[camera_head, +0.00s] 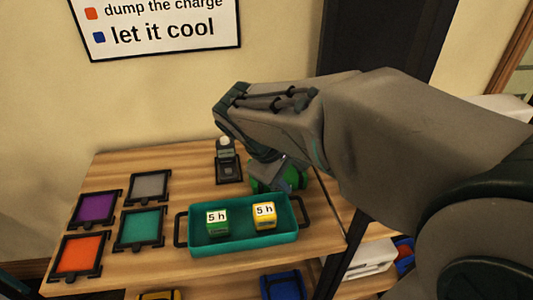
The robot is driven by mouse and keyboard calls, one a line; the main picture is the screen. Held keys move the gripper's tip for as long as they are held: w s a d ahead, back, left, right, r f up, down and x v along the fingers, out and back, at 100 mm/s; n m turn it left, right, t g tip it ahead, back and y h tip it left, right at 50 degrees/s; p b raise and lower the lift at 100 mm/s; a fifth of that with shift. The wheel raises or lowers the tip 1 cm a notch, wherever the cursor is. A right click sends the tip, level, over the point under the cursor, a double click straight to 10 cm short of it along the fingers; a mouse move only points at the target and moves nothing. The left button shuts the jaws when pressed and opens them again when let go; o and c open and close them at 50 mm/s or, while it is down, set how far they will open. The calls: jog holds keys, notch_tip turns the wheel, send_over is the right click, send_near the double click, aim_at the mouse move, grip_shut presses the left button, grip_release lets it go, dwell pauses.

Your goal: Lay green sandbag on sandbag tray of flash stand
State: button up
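A green item (259,184), which looks like the green sandbag, is on or just above the wooden top behind the teal tray. My gripper (282,180) is at it, pointing down, and covers its middle. Green shows on both sides of the gripper. The fingertips are too hidden to tell whether they are open or shut on it, or whether the bag is lifted. I cannot make out the flash stand or its sandbag tray in this view.
A teal tray (243,246) with black handles holds a green cube (217,228) and a yellow cube (264,221). A small black device (228,172) stands behind it. Framed purple (95,208), grey, orange and teal panels lie left. A blue bin (281,285) sits below.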

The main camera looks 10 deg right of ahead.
jog(key=w+a+f+n+t+h+b, duration=0.25)
jog(key=w+a+n+h+b, duration=0.2)
jog(key=w+a+n, duration=0.55)
jog(key=w+d+f+m, duration=0.1)
jog(key=d, duration=0.1)
jog(key=w+d+f+m, duration=0.1)
jog(key=w+d, duration=0.1)
jog(key=d, duration=0.1)
jog(key=w+d+f+m+t, duration=0.1)
jog(key=d+f, duration=0.1)
jog(key=shift+w+d+f, duration=0.1)
jog(key=shift+w+d, duration=0.25)
jog(key=shift+w, duration=0.05)
jog(key=x, duration=0.5)
jog(key=shift+w+d, duration=0.15)
jog(key=shift+w, duration=0.1)
grip_shut()
jog(key=shift+r, duration=0.3)
